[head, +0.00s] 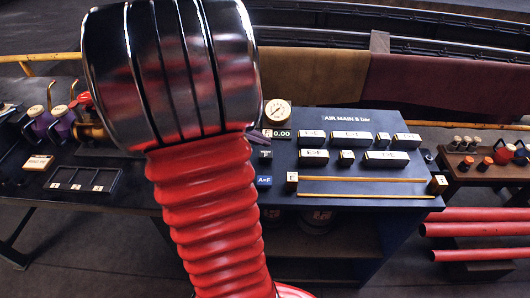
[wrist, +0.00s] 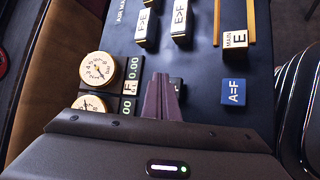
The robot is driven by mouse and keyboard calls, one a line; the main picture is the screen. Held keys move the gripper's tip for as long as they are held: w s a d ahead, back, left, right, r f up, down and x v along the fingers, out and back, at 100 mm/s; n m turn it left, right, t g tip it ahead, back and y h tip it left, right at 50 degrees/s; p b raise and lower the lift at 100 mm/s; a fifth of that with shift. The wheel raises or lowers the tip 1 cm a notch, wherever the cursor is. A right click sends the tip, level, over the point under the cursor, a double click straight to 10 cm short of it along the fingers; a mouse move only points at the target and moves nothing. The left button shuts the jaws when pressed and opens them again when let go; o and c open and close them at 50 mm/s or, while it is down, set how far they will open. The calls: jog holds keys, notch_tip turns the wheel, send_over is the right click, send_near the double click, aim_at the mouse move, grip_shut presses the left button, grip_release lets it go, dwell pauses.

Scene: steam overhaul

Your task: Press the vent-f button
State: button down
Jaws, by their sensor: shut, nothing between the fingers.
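A small black block with pale lettering (head: 265,155) sits on the dark panel between the 0.00 display and the blue A=F button (head: 264,181). It may be the vent-f button; its lettering is too small to read. In the wrist view the black block (wrist: 177,84) is partly hidden just right of my fingertips. The blue A=F button (wrist: 233,92) is farther right and clear. My gripper (wrist: 161,78) is shut and empty, its purple-grey fingers between the F display and the black block. Whether it touches the panel cannot be told.
A round gauge (wrist: 98,69) and an F display reading 0.00 (wrist: 131,75) lie left of my fingers, with a second gauge (wrist: 90,104) below. Pale labelled blocks (head: 352,138) and brass rods (head: 365,179) occupy the panel to the right. My arm hides part of the bench.

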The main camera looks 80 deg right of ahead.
notch_tip(320, 180, up, 4)
jog(key=shift+r, duration=0.1)
dwell(0.4)
dwell(1.0)
jog(key=m+t+y, duration=0.1)
jog(key=m+y, duration=0.1)
jog(key=m, duration=0.1)
send_near(262, 156)
jog(key=s, duration=0.3)
jog(key=w+a+r+m+t+y, duration=0.1)
jog(key=w+a+t, duration=0.2)
jog(key=w+a, duration=0.6)
jog(key=w+a+r+m+t+y, duration=0.1)
jog(key=w+a+r+t, duration=0.3)
jog(key=a, duration=0.8)
jog(key=w+a+r+n+t+y, duration=0.1)
jog(key=w+a+r+n+t, duration=0.1)
jog(key=a, duration=0.8)
jog(key=w+a+r+n+t+y, duration=0.1)
jog(key=w+a+r+n, duration=0.1)
jog(key=a, duration=0.8)
jog(key=shift+a+r+t+y, duration=0.3)
jog(key=shift+a+t+y, duration=0.1)
